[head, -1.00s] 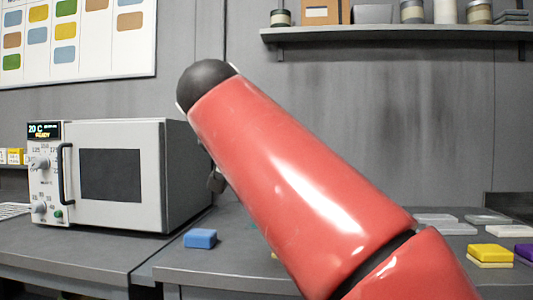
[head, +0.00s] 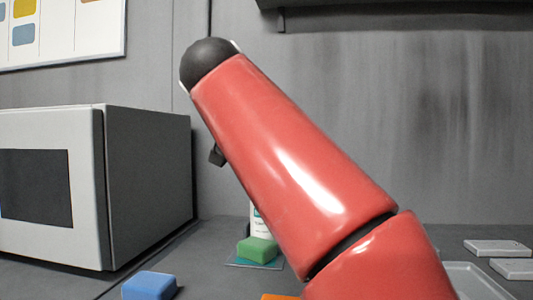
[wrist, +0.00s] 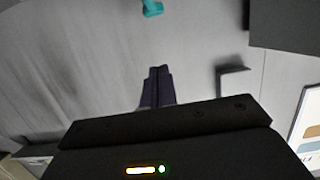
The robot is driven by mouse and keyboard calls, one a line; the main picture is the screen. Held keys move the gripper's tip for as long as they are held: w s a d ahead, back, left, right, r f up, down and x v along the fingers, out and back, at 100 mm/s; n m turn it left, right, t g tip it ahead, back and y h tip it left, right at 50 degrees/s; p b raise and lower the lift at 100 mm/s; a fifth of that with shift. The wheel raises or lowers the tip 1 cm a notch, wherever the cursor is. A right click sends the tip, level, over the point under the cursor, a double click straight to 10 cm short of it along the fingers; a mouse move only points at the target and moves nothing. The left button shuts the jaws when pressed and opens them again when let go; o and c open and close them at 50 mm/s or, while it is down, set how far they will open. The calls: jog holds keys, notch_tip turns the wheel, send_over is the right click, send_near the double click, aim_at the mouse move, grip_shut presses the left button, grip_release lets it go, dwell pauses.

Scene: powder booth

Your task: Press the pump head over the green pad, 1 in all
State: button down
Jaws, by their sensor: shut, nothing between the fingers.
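A green pad (head: 257,249), a block in shape, lies on a thin teal mat (head: 238,264) on the bench in the head view. A white bottle (head: 258,222) stands right behind it; my red arm hides its top and right side. In the wrist view a teal piece (wrist: 152,8), which looks like the pump head, shows at the top edge, cut off by the frame. My gripper (wrist: 157,70) is shut and empty, its dark fingertips pointing toward the teal piece but apart from it. In the head view my arm hides the fingers.
A blue block (head: 149,286) lies on the bench at the front left. A grey oven (head: 150,180) stands at the left. Pale flat trays (head: 497,247) lie at the right. A shelf (head: 400,8) hangs on the back wall.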

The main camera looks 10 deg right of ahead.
jog(key=shift+s, duration=0.1)
jog(key=p+x, duration=0.1)
jog(key=x, duration=0.8)
jog(key=f, duration=0.1)
jog(key=f+b, duration=0.1)
jog(key=f, duration=0.1)
jog(key=shift+w+d+f, duration=0.1)
jog(key=shift+w, duration=0.3)
jog(key=shift+f, duration=0.55)
